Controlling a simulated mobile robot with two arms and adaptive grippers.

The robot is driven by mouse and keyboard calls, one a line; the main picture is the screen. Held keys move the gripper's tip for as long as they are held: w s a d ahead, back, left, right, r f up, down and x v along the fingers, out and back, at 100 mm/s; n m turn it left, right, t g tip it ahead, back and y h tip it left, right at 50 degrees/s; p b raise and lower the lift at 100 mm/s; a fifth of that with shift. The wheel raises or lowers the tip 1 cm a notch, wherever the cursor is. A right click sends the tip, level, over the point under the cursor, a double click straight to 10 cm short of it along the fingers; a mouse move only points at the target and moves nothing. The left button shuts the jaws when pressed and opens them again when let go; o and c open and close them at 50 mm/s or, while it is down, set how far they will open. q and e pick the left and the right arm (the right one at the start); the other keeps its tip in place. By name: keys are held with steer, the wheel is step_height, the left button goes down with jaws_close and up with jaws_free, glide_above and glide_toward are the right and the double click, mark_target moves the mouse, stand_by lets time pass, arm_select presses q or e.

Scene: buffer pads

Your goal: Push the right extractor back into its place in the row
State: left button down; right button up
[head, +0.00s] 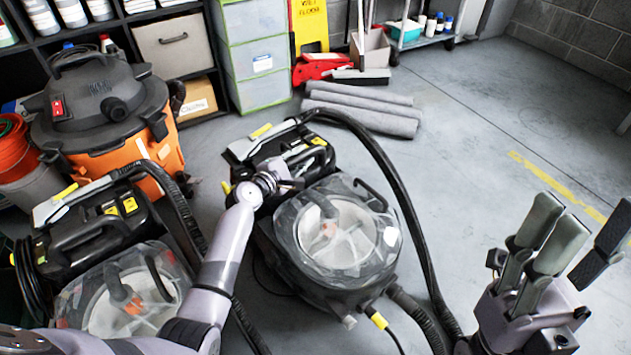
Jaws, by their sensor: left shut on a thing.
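The right extractor (283,268) is a black machine with a clear domed tank, yellow details and a black hose. It stands on the floor in the middle of the head view. The exact part gripped is hard to make out. The left extractor (92,244), of the same kind, stands to the left, partly behind my left arm. My right gripper (572,250) is open and empty at the lower right, apart from the extractor.
An orange and black shop vacuum (100,105) stands behind the left extractor. Rolled grey mats (362,110) lie behind the right one. Shelves and green-edged drawers (255,60) line the back. The right extractor's hose loops along its right side. The floor at right is open.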

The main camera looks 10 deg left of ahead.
arm_select(q)
steer(key=shift+w+a+f+b, duration=0.15)
steer(key=shift+w+a+b, duration=0.3)
steer(key=shift+w+a, duration=0.6)
steer(key=shift+w+a+r, duration=0.1)
steer(key=shift+a+r, duration=0.15)
steer(key=shift+r, duration=0.05)
steer(key=c, duration=1.4)
jaws_free()
steer(key=shift+c, duration=0.2)
steer(key=shift+f, duration=0.1)
steer(key=shift+s, duration=0.3)
steer(key=v, duration=1.1)
steer(key=shift+s+a, duration=0.15)
